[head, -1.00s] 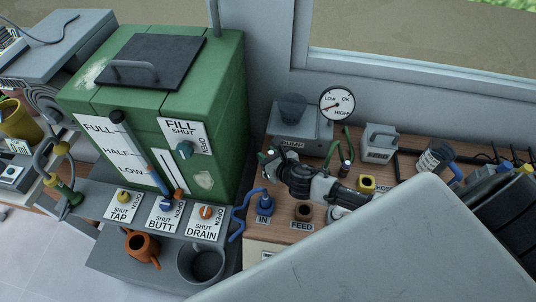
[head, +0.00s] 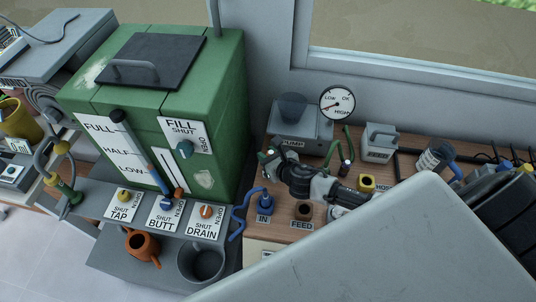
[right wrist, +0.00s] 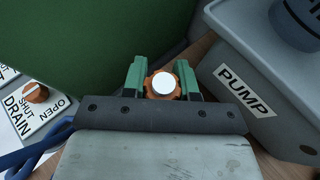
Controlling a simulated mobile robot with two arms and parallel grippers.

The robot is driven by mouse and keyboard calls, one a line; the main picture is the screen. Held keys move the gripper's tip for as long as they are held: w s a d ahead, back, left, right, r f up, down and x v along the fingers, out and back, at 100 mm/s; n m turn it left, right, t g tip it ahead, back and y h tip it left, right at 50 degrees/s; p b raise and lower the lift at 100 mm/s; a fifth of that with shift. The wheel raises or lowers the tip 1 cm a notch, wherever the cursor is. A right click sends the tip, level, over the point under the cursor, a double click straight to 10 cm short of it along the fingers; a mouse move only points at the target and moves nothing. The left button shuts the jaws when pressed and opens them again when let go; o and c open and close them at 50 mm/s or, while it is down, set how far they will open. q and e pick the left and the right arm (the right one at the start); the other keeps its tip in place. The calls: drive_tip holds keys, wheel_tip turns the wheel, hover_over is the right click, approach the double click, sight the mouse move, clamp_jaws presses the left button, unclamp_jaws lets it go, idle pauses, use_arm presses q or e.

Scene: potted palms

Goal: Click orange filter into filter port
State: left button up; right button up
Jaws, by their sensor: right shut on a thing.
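My right gripper (head: 266,157) is beside the green tank's right side, in front of the pump. In the right wrist view its green fingers (right wrist: 163,80) are shut on the orange filter (right wrist: 162,84), a knobbed orange ring with a white round centre. The filter is hard to make out in the head view, where the gripper and wrist cover it. I cannot pick out a port marked as the filter port. My left gripper is not in view.
The green tank (head: 205,90) stands left of the gripper. The grey pump (head: 302,128) with its gauge (head: 337,104) is close behind. A grey box (head: 379,144) stands to the right.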

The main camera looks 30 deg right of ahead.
drive_tip(key=shift+f+b, duration=0.8)
drive_tip(key=shift+f, duration=0.3)
drive_tip(key=o, duration=1)
drive_tip(key=shift+s, duration=0.15)
drive_tip(key=v, duration=1)
drive_tip(key=shift+s+d+r, duration=0.1)
drive_tip(key=shift+s, duration=0.15)
